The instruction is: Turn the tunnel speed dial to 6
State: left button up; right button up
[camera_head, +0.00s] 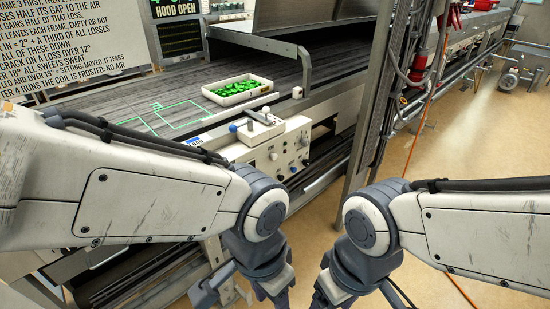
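A pale control panel (288,150) is on the front side of the conveyor, at the middle of the head view. The labels and settings are too small to read, so I cannot tell which is the tunnel speed dial. My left gripper (275,297) hangs at the bottom edge, below and in front of the panel, apart from it. My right gripper (332,296) hangs to its right, also apart from the panel. Both grippers' fingertips are cut off or unclear.
A white tray (238,98) of green pieces sits on the slatted conveyor (175,85). A small box with blue and white ball-topped levers (258,128) stands above the panel. A metal post (372,110) with hoses rises right of the panel. The tan floor is open at right.

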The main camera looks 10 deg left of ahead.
aim_at(305, 143)
jog(key=u, duration=0.2)
jog(key=i, duration=1.25)
jog(key=z, duration=0.25)
